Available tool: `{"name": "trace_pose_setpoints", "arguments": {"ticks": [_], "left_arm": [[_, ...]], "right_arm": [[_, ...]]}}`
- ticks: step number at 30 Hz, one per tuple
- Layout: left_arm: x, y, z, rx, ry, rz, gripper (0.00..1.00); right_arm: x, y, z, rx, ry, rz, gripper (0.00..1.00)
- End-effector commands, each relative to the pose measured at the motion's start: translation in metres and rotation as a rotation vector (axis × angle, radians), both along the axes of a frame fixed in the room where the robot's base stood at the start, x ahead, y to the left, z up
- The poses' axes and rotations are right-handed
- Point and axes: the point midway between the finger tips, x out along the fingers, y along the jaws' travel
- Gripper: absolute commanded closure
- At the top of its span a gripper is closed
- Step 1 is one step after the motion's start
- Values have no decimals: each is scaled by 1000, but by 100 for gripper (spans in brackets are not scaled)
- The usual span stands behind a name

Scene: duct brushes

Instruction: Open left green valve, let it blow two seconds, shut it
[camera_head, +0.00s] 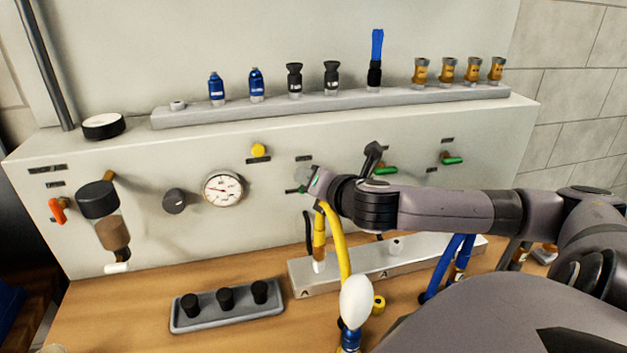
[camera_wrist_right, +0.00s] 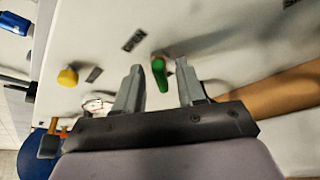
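The left green valve handle (camera_head: 292,191) is on the pale panel front, to the right of the gauge, and mostly hidden by my right gripper (camera_head: 308,182). In the right wrist view, the green handle (camera_wrist_right: 160,76) shows between the two spread fingers of my right gripper (camera_wrist_right: 159,66). A gap shows on each side of it, so the gripper is open around or just in front of the handle. I cannot tell the depth exactly. Two other green handles, the middle one (camera_head: 384,170) and the right one (camera_head: 453,160), are further right. My left gripper is not in view.
A yellow hose (camera_head: 336,245) hangs just below my right gripper, above a grey block (camera_head: 380,265). A white bulb (camera_head: 355,301) stands in front. A yellow knob (camera_head: 259,150), a gauge (camera_head: 223,189) and an orange handle (camera_head: 57,210) are on the panel.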

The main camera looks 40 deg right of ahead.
Motion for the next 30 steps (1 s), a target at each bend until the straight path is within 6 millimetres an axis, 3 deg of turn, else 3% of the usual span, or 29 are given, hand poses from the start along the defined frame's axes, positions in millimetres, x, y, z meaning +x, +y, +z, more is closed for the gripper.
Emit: {"name": "trace_pose_setpoints", "arguments": {"ticks": [7,10,11,22,30], "left_arm": [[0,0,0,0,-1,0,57],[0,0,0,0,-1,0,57],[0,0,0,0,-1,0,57],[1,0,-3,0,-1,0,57],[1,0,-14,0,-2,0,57]], "right_arm": [[0,0,0,0,0,0,64],[0,0,0,0,0,0,96],[0,0,0,0,0,0,100],[0,0,-2,31,-15,0,100],[-1,-2,-6,167,-89,0,100]]}}
